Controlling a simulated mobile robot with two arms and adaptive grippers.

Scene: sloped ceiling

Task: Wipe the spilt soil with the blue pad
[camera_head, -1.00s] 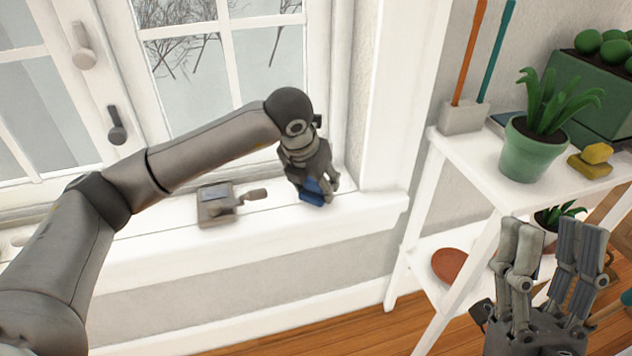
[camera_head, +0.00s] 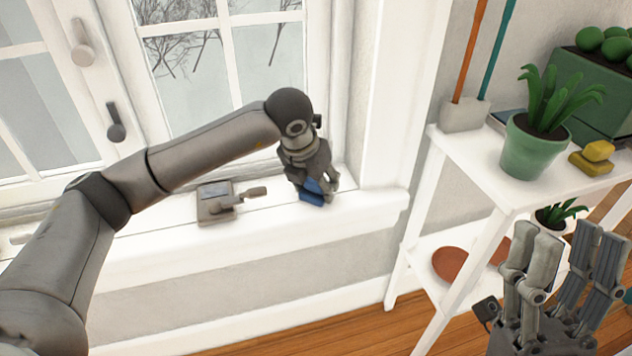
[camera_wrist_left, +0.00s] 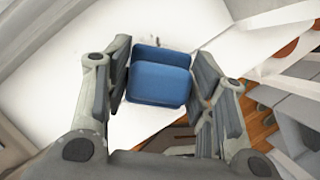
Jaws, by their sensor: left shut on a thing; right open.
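My left gripper (camera_head: 316,190) is shut on the blue pad (camera_head: 312,196), low over the right end of the white window sill (camera_head: 260,232). In the left wrist view, the blue pad (camera_wrist_left: 158,82) sits between the fingers of my left gripper (camera_wrist_left: 160,90), with the white sill behind it. I cannot tell whether the pad touches the sill. Faint grey marks show on the sill past the pad; they are too small to tell if they are soil. My right gripper (camera_head: 566,262) is open and empty, in front of the white shelf.
A grey metal latch-like piece (camera_head: 218,203) lies on the sill left of the pad. The window frame (camera_head: 345,80) rises behind. The white shelf (camera_head: 490,180) at right holds a green potted plant (camera_head: 533,150), a yellow block (camera_head: 595,158) and a green planter (camera_head: 595,95).

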